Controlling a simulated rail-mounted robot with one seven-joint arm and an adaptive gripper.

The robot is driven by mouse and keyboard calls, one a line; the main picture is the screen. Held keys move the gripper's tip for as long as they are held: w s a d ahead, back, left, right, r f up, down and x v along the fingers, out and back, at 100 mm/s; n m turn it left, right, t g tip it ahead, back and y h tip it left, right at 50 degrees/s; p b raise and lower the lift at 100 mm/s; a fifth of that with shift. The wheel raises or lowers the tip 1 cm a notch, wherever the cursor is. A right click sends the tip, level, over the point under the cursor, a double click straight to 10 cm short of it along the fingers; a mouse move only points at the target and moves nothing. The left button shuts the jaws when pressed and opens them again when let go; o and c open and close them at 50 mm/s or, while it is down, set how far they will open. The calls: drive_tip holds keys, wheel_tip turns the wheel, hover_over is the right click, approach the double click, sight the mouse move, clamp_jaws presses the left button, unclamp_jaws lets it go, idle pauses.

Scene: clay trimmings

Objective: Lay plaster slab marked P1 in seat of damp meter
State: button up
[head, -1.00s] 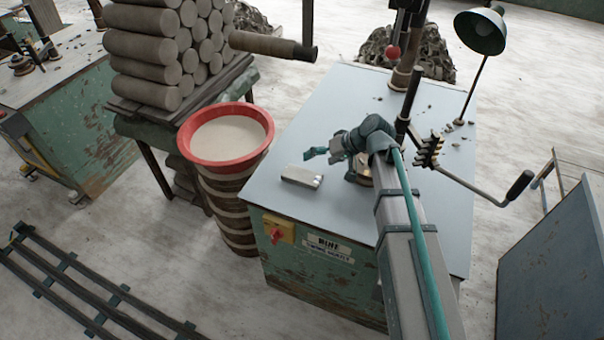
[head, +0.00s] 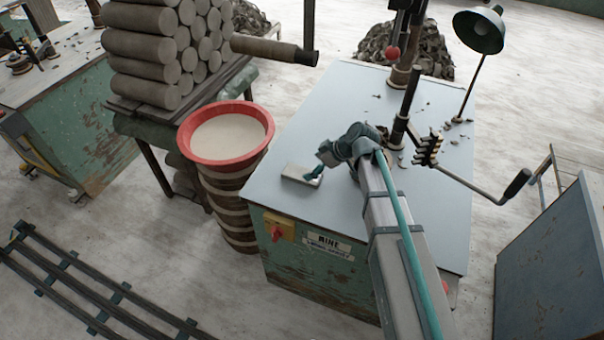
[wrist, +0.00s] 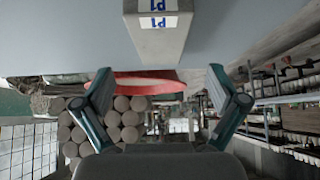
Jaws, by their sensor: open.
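The plaster slab marked P1 (head: 296,174) is a small pale grey block lying on the blue-grey tabletop (head: 300,135), near its left edge. In the wrist view the slab (wrist: 158,40) is at the top centre, with blue P1 marks on white labels, upside down. My gripper (head: 319,166) is just over the slab's right end in the head view. In the wrist view its teal fingers (wrist: 163,85) are spread wide with nothing between them, and the slab lies beyond the tips. I cannot make out the damp meter; my arm covers part of the tabletop.
A red-rimmed bucket (head: 225,162) of pale material stands left of the bench. A dark post with a crank handle (head: 518,184) and a lamp (head: 480,30) rise at the bench's right and back. Dark crumbs lie near the post. The front left tabletop is clear.

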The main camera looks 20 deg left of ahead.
sight(302, 173)
drive_tip(key=shift+p+x, duration=1.35)
drive_tip(key=shift+x, duration=1.5)
drive_tip(key=shift+d, duration=0.1)
drive_tip(key=c, duration=1.5)
drive_tip(key=shift+r, duration=0.1)
drive_tip(key=shift+c, duration=0.3)
